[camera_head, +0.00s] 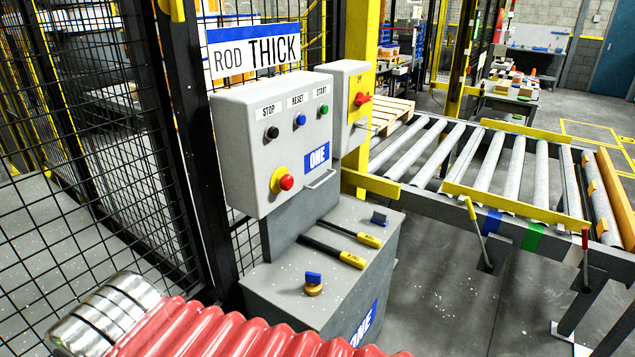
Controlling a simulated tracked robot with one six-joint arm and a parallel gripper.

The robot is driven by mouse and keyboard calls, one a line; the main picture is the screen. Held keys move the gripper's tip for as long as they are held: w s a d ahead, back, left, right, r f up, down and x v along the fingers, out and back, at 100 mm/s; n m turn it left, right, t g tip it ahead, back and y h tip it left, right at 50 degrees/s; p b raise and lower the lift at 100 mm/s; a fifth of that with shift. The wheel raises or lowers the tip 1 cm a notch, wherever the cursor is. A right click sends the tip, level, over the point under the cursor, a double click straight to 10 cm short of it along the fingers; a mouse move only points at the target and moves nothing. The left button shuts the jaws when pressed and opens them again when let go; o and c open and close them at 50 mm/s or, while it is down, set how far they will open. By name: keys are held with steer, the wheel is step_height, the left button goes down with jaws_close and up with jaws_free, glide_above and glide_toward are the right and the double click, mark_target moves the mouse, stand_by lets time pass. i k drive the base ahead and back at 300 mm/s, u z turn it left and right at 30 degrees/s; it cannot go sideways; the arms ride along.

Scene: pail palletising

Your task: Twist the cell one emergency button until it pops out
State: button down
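The cell one control box (247,143) is grey, with a blue "ONE" label (317,157). It stands on a grey pedestal in the middle left of the head view. Its emergency button (287,183) is a red mushroom head on a yellow collar, low on the front face. I cannot tell whether it is pressed in or popped out. Above it are a black STOP button (272,132), a blue RESET button (300,119) and a green START button (323,109). Nothing covers the emergency button. My gripper is not in view; part of my arm shows at the lower left.
A second grey box with a red rotary switch (362,99) on yellow stands behind right. The pedestal top (340,283) carries yellow-ended handles (369,240) and a small brass-coloured knob (314,290). Black mesh fencing (90,150) closes the left; a roller conveyor (490,160) runs right.

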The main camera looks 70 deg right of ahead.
mark_target(287, 183)
steer(key=z, duration=1.7)
steer(key=k, duration=1.1)
steer(key=z, duration=0.3)
steer(key=i, duration=1)
steer(key=u, duration=0.1)
